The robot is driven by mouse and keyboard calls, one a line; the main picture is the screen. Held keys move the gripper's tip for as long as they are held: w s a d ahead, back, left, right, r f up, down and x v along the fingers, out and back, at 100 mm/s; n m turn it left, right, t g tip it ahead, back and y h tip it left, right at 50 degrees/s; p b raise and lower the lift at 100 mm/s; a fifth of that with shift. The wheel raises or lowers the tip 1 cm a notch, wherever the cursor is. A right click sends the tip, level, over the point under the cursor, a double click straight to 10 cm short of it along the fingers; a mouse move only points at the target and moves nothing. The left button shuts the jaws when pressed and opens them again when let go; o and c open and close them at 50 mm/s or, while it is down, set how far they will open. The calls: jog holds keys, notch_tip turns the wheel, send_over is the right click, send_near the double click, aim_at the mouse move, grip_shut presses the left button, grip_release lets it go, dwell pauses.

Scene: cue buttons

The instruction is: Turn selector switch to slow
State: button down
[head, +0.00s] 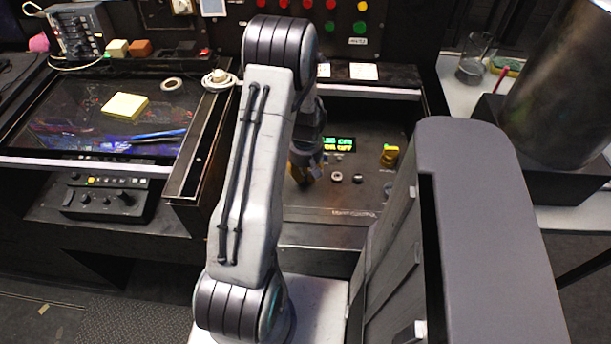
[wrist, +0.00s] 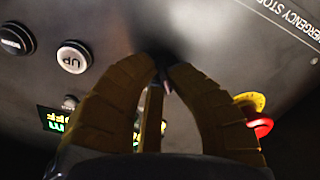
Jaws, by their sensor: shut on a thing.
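My gripper (head: 304,174) reaches down to the dark control panel in the head view, its yellow fingers left of the lit green labels (head: 338,144). The green labels also show in the wrist view (wrist: 55,120), partly cut off by the left finger. In the head view my arm and gripper hide the switch.
A round UP button (wrist: 73,57) and another dark button (wrist: 15,39) lie left of the fingers. A yellow and red emergency stop (wrist: 256,115) is close to the right finger; it also shows in the head view (head: 389,155). Two small round controls (head: 347,177) sit nearby.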

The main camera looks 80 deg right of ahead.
jog(key=m+b, duration=0.2)
jog(key=m, duration=0.2)
jog(key=shift+a+f, duration=0.1)
jog(key=shift+f, duration=0.05)
jog(key=shift+m+b, duration=0.4)
jog(key=shift+m, duration=1)
jog(key=c, duration=1.2)
grip_release()
jog(key=shift+r, duration=0.2)
notch_tip(320, 180, up, 12)
